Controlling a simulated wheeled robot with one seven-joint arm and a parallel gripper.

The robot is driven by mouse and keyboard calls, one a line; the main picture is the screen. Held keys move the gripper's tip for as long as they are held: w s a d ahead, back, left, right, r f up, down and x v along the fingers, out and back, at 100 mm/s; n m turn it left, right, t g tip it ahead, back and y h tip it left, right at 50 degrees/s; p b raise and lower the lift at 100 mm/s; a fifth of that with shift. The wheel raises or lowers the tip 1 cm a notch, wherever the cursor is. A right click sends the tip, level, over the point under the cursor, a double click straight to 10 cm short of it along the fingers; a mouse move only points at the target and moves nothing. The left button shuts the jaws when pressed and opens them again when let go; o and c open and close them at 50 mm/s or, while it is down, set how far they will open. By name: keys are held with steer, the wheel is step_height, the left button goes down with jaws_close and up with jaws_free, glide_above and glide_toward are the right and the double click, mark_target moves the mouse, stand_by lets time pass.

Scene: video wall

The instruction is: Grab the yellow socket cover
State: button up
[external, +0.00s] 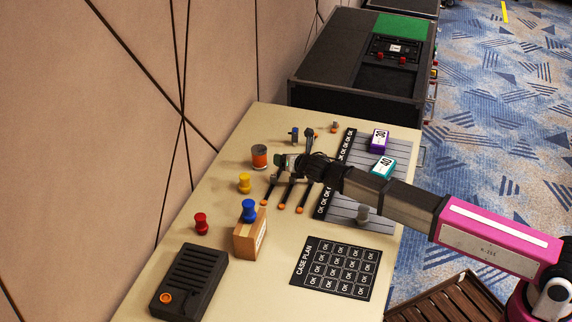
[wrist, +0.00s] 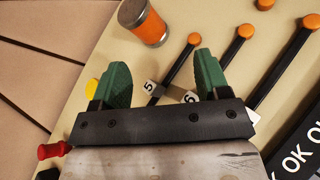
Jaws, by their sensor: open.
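The yellow piece, which I take to be the socket cover (external: 244,183), is a small knob-shaped thing standing on the beige table. In the wrist view a bit of yellow (wrist: 92,88) shows at the outer side of my left finger, mostly hidden by it. My gripper (wrist: 162,65) is open, with two green fingers and nothing held between them. In the external view my gripper (external: 283,167) is to the right of the yellow piece and apart from it, over the black rods (external: 284,190).
An orange-banded cup (external: 259,157) stands behind the yellow piece. A red knob (external: 201,223) and a box (external: 247,241) with a blue knob (external: 249,209) on top are nearer. A black case (external: 190,280) and an OK card (external: 336,268) lie in front. The wall is at left.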

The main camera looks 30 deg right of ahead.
mark_target(241, 176)
steer(key=s+a+n+y, duration=0.1)
steer(key=a+n, duration=0.1)
steer(key=a, duration=0.2)
steer(key=s+a+n, duration=0.2)
steer(key=a, duration=0.2)
steer(key=s+a+n+y, duration=0.1)
steer(key=s+a+n, duration=0.1)
steer(key=a+n, duration=0.1)
steer(key=shift+s+a+f+y, duration=0.1)
steer(key=shift+a+f+y, duration=0.2)
steer(key=shift+a, duration=0.25)
steer(key=x, duration=0.5)
steer(key=shift+a+f, duration=0.1)
steer(key=shift+x, duration=2.85)
steer(key=c, duration=1)
